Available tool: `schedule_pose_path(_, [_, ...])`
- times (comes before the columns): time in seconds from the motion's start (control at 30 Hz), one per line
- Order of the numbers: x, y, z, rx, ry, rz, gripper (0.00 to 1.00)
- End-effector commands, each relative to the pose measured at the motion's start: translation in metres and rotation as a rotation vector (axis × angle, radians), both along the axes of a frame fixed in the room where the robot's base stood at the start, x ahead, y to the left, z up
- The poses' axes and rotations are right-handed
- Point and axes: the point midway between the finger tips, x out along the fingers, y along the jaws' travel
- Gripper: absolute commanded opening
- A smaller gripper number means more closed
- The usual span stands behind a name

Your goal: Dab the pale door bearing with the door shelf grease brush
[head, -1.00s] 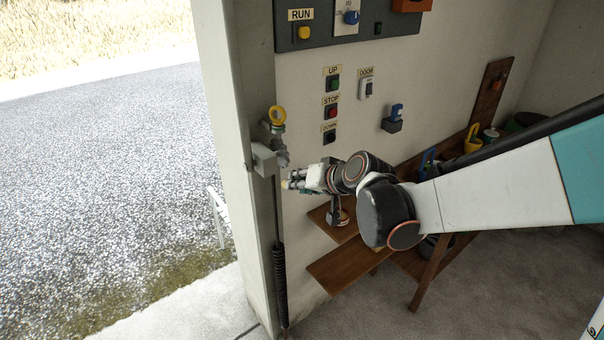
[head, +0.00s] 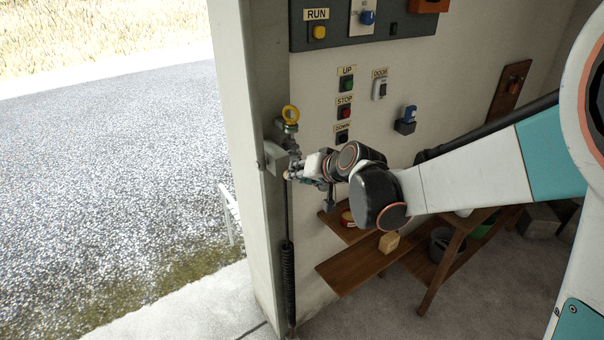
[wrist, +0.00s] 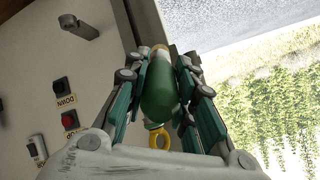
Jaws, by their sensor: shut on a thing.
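My gripper (head: 298,172) is at the door post, just right of and slightly below a pale grey block (head: 277,158) on the post, which looks like the door bearing. The gripper is shut on the grease brush, whose green handle (wrist: 160,92) shows between the fingers in the wrist view. The brush's pale tip (wrist: 160,49) points away from the wrist; in the head view it (head: 287,175) lies close below the block. I cannot tell whether they touch.
Wall buttons (head: 345,110) and a door switch (head: 380,88) are above my gripper. A dark spring (head: 288,270) hangs down the post. Wooden shelves (head: 345,268) are below, with a small yellowish block (head: 389,242). Open paving (head: 130,170) lies left of the post.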

Motion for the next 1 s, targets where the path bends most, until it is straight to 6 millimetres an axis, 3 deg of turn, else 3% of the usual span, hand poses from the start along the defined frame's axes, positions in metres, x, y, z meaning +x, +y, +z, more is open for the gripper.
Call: schedule_pose_path(1.0, [0.01,0.007,0.0,0.0,0.0,0.0,0.0])
